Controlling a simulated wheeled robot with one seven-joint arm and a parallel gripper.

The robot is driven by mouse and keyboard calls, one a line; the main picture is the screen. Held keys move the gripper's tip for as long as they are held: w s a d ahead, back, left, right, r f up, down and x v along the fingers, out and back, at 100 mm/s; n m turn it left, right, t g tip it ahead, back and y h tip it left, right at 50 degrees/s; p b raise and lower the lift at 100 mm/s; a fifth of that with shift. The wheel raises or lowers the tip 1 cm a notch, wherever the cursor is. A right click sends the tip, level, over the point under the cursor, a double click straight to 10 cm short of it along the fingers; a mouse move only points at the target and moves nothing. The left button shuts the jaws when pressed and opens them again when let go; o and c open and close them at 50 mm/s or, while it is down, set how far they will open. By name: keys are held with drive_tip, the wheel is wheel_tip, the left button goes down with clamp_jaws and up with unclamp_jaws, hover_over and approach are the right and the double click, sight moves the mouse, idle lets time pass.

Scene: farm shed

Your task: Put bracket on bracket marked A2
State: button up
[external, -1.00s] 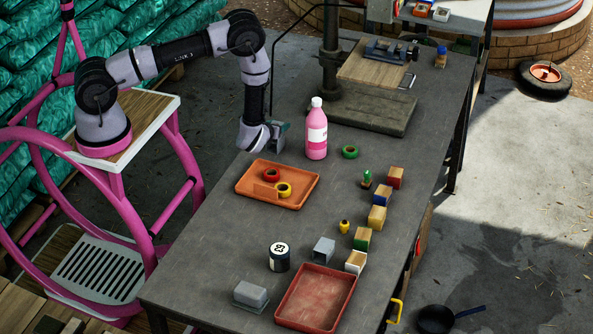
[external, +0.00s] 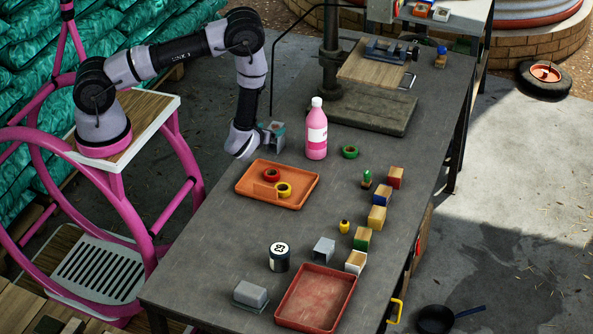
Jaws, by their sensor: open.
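Two grey metal pieces that look like brackets are on the workbench. One bracket (external: 324,250) stands left of the row of small blocks, with an open hollow side. The other bracket (external: 250,294) lies near the front left edge, on a flat base. No A2 mark is readable on either. My gripper (external: 274,131) is at the far left of the bench, just left of the pink bottle (external: 317,132). It is open, well away from both brackets, and small in view; I cannot make out anything between its fingers.
An orange tray (external: 246,187) holds a red ring and a yellow ring. A red tray (external: 318,299) lies at the front. A black-and-white can (external: 279,258) stands between the brackets. Several coloured blocks line the right side. A drill press base (external: 370,113) stands behind.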

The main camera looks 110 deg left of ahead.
drive_tip(key=shift+v, duration=2)
drive_tip(key=d+r+n+g+h, duration=0.1)
drive_tip(key=d+r+n, duration=0.2)
drive_tip(key=r, duration=0.7)
drive_tip(key=w+d+r+n+g, duration=0.1)
drive_tip(key=d+r+n, duration=0.25)
drive_tip(key=r, duration=0.65)
drive_tip(key=d+r+n+g+h, duration=0.1)
drive_tip(key=d+r+n, duration=0.2)
drive_tip(key=r, duration=0.7)
drive_tip(key=s+d+r+n+t+h, duration=0.1)
drive_tip(key=s+d+r+t+h, duration=0.2)
drive_tip(key=d+r, duration=0.3)
drive_tip(key=s+d+r+n+t+h, duration=0.2)
drive_tip(key=d+r, duration=0.4)
drive_tip(key=d, duration=0.6)
drive_tip(key=s+d+r+n+t+h, duration=0.1)
drive_tip(key=s+d+r+t+h, duration=0.3)
drive_tip(key=d, duration=0.5)
wheel_tip(320, 180, up, 2)
drive_tip(key=shift+s+r+t, duration=0.1)
drive_tip(key=shift+s+t, duration=0.2)
drive_tip(key=shift+t, duration=0.3)
